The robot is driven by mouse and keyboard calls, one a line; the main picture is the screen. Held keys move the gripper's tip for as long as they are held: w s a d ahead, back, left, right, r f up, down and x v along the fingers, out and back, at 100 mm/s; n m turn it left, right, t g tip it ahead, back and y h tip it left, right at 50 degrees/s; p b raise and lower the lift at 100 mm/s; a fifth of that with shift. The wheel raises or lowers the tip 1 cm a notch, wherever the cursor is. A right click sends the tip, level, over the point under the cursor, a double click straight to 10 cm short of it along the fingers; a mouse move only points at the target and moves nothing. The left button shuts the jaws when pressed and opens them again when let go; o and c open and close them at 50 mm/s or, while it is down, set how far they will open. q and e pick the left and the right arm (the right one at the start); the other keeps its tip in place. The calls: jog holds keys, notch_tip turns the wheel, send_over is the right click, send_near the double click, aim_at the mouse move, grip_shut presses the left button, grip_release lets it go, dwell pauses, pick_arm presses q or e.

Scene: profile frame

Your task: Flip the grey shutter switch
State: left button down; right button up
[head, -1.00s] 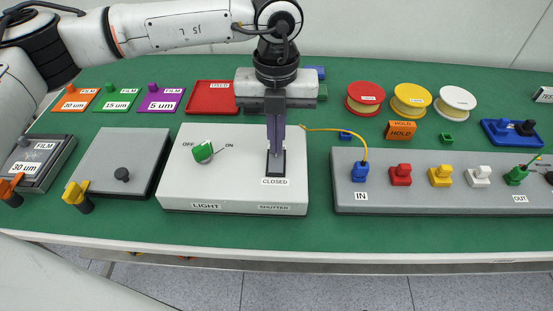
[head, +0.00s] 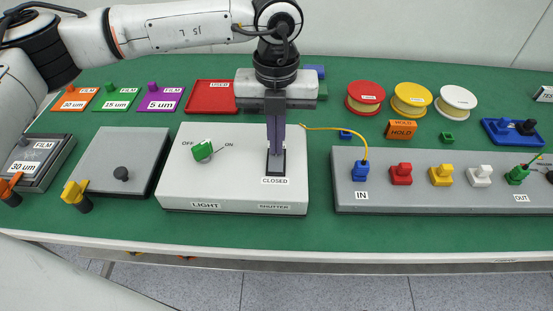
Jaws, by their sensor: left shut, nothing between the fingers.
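The shutter switch (head: 276,168) sits in a dark slot on the right half of a white-grey box (head: 233,190). A "CLOSED" label is below the slot and a "SHUTTER" label is on the box's front. My left gripper (head: 276,150) points straight down over the slot, fingers shut with nothing between them. Its fingertips are at the slot, and they hide most of the switch; I cannot tell whether they touch it. A green knob (head: 203,151) marked OFF and ON sits left on the same box, above "LIGHT". My right gripper is not in view.
A grey panel (head: 450,203) with coloured plugs stands to the right, a yellow cable (head: 340,130) running to its blue IN plug. A grey plate (head: 115,160) with a black knob lies left. Film plates, a red tray (head: 210,98) and spools (head: 410,98) lie behind.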

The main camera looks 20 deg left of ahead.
pick_arm(q)
jog(key=shift+f+b, duration=0.5)
jog(key=shift+f, duration=0.15)
jog(key=shift+r, duration=0.1)
jog(key=shift+r+p, duration=1.9)
jog(key=shift+r, duration=1.6)
